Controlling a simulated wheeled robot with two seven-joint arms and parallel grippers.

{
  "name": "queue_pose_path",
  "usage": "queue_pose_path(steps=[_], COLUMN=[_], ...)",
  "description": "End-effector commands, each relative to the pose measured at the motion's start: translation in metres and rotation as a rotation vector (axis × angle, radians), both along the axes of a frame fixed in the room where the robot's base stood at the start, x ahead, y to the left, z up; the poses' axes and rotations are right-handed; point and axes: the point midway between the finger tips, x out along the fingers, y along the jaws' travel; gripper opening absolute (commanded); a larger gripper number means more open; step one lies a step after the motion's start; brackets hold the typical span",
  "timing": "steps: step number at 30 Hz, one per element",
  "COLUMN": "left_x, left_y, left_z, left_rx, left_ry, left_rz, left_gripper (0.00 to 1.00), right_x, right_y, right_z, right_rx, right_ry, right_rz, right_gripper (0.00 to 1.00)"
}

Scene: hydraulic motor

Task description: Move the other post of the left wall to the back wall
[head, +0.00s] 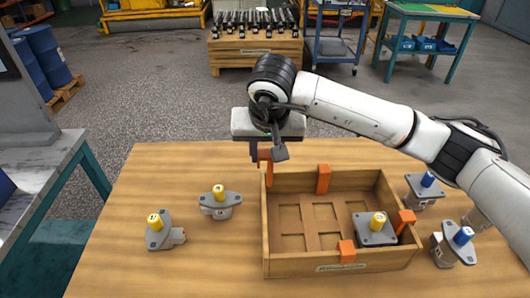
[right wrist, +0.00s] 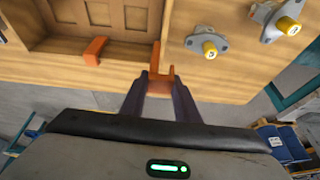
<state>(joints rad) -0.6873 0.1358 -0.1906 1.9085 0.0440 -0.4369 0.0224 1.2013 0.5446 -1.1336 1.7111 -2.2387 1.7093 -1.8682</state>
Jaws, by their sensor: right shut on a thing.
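The wooden crate (head: 345,265) stands on the table. My right gripper (head: 262,155) is shut on an orange post (head: 268,174) at the crate's back left corner. In the right wrist view the held post (right wrist: 159,82) sits between the fingertips, with an arm of it reaching along the crate's wall. I cannot tell whether it still touches the left wall. Another orange post (head: 323,178) is on the back wall, also seen in the right wrist view (right wrist: 95,49). Other orange posts are on the right wall (head: 405,220) and the front wall (head: 346,250). My left gripper is not in view.
A yellow-capped motor (head: 376,238) is inside the crate at the right. Two yellow-capped motors (head: 160,231) (head: 219,200) stand left of the crate, and blue-capped ones (head: 425,190) (head: 454,245) to its right. The table (head: 180,160) is clear behind the left motors.

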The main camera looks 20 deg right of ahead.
Motion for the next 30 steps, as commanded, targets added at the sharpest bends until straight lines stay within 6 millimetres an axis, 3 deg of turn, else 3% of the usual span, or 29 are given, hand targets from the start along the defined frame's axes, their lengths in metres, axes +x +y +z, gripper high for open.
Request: queue_pose_path(steps=[5, 11, 15, 18, 24, 30], left_x=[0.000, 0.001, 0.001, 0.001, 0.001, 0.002], left_y=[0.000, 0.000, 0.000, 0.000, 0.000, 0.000], left_z=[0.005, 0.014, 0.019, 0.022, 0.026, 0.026], left_rx=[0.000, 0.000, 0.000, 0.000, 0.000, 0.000], left_ry=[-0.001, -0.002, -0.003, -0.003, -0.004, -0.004], left_rz=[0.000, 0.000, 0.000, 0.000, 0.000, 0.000], left_gripper=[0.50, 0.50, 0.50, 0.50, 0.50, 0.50], right_x=[0.011, 0.023, 0.019, 0.011, -0.003, -0.006], right_y=[-0.035, -0.124, -0.188, -0.225, -0.267, -0.275], right_z=[0.001, 0.003, 0.005, 0.007, 0.010, 0.006], right_rx=[-0.006, -0.014, -0.016, -0.017, -0.016, -0.016], right_ry=[0.001, 0.008, 0.014, 0.020, 0.026, 0.028], right_rz=[-0.184, -0.667, -1.028, -1.246, -1.511, -1.569], right_gripper=[0.00, 0.00, 0.00, 0.00, 0.00, 0.00])
